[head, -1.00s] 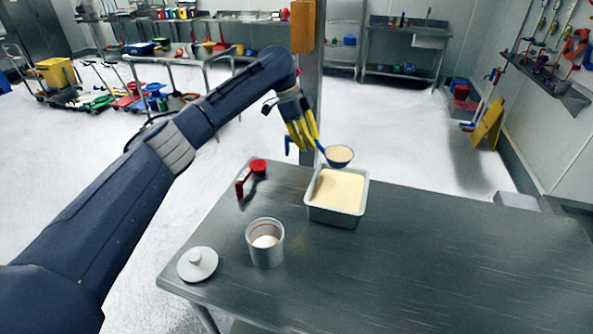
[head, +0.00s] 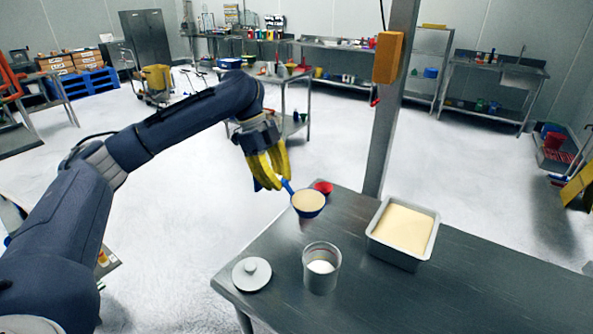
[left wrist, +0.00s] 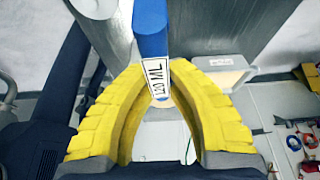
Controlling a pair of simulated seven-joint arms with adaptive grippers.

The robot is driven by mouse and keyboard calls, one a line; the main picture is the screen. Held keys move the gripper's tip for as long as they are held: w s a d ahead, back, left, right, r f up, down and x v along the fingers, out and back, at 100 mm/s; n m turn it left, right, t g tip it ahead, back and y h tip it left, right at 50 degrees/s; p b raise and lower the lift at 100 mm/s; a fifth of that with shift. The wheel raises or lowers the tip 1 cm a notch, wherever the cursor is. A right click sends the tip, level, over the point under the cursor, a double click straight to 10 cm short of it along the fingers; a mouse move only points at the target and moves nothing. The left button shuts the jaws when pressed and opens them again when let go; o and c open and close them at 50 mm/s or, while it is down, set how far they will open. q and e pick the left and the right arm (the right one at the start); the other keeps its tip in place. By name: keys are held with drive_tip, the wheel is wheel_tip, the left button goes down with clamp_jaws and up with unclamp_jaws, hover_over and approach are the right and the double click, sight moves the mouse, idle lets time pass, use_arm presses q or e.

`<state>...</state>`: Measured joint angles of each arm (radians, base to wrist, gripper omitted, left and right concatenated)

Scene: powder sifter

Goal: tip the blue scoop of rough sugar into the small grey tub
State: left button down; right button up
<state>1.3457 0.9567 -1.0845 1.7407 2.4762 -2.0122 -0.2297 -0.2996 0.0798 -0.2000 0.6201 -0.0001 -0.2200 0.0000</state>
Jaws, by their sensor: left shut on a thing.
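My left gripper (head: 272,178) has yellow fingers shut on the handle of the blue scoop (head: 308,211). The scoop is level, bowl up, and full of pale sugar. In the head view it is in the air behind the small grey tub (head: 321,281), apart from it. The tub is upright and open, with white material low inside. In the left wrist view the blue handle (left wrist: 151,35), labelled 120 ML, lies between the fingers; the scoop's bowl is mostly hidden there. My right gripper is not in view.
A metal tray (head: 393,255) of pale sugar stands right of the tub. A round grey lid (head: 251,275) lies left of the tub. A red scoop (head: 323,187) is at the table's back edge, partly hidden. The table (head: 480,290) is clear at the right. A post (head: 391,110) rises behind.

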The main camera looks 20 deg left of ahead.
use_arm(q)
drive_tip(key=s, duration=0.1)
drive_tip(key=s+d+y, duration=0.1)
drive_tip(key=s, duration=0.1)
drive_tip(key=s+d+y, duration=0.1)
drive_tip(key=shift+s+d+m, duration=0.25)
drive_tip(key=shift+s+m, duration=0.05)
drive_tip(key=shift+s, duration=0.05)
drive_tip(key=shift+d+r, duration=0.1)
drive_tip(key=shift+r, duration=0.1)
idle(0.5)
drive_tip(key=shift+s+d+r+t+y, duration=0.15)
drive_tip(key=shift+d+r+y, duration=0.25)
drive_tip(key=shift+y, duration=0.3)
drive_tip(key=shift+w+d+r+t+y, duration=0.15)
drive_tip(key=shift+d+r+y, duration=0.2)
drive_tip(key=shift+y, duration=0.35)
drive_tip(key=shift+s+a+r, duration=0.1)
drive_tip(key=shift+s+d+r+t+y, duration=0.1)
drive_tip(key=shift+d+r+y, duration=0.2)
drive_tip(key=shift+d+y, duration=0.4)
drive_tip(key=shift+s+d+r+t+y, duration=0.1)
drive_tip(key=shift+d+r+y, duration=0.2)
drive_tip(key=shift+d+y, duration=0.35)
drive_tip(key=shift+s+d+r+t+y, duration=0.1)
drive_tip(key=shift+d+r+y, duration=0.3)
drive_tip(key=shift+y, duration=0.45)
drive_tip(key=shift+f, duration=0.1)
